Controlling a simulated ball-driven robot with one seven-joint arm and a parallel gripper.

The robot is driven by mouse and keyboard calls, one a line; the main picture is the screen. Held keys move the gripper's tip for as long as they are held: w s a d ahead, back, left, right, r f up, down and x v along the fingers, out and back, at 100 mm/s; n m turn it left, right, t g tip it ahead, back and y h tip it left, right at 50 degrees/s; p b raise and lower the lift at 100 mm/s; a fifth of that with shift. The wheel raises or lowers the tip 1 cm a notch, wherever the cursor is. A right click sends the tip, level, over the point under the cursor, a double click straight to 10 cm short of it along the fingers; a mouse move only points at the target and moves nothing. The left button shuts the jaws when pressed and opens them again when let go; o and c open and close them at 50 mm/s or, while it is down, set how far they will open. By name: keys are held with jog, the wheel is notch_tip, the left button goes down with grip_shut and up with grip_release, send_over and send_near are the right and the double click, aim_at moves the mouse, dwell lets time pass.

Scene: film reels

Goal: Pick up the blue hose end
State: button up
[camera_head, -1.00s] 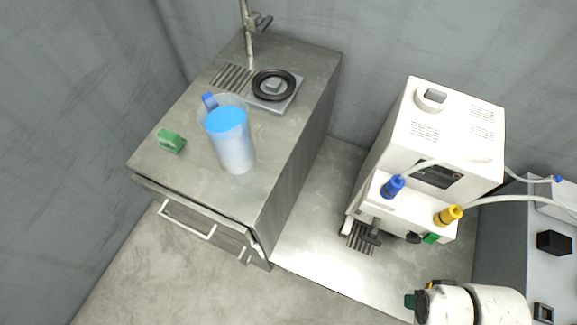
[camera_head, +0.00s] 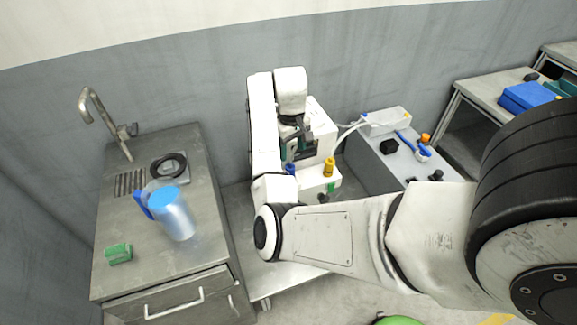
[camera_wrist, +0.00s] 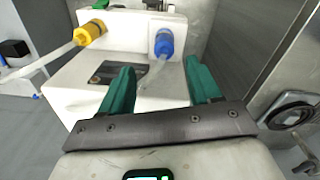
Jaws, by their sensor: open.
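The blue hose end (camera_wrist: 163,43) is a ribbed blue connector with a clear hose, on the white machine. In the wrist view it appears just beyond and between my fingertips, nearer the right one. In the head view the blue hose end (camera_head: 290,169) shows just below my gripper, partly hidden by my arm. My gripper (camera_wrist: 159,66) has two green fingers spread apart with nothing gripped. The clear hose runs back between the fingers in the picture. The gap in depth between fingers and connector is hard to judge.
A yellow hose end (camera_wrist: 90,32) with a white hose sits left of the blue one on the white machine (camera_wrist: 135,28). A grey unit (camera_head: 392,165) stands at right.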

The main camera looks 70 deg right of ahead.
aim_at(291, 167)
jog(key=shift+w+d+r+y, duration=0.25)
jog(key=shift+r+y, duration=0.05)
jog(key=shift+r, duration=0.2)
notch_tip(291, 167, down, 5)
jog(key=shift+f+p, duration=0.1)
jog(key=shift+p, duration=0.25)
jog(key=shift+s+a+f+p, duration=0.15)
jog(key=shift+f+p, duration=0.15)
jog(key=shift+f, duration=1.05)
jog(key=shift+w+a+f+p, duration=0.1)
jog(key=shift+f+p, duration=0.15)
jog(key=shift+f, duration=1.1)
jog(key=c, duration=1.1)
jog(key=shift+c, duration=0.2)
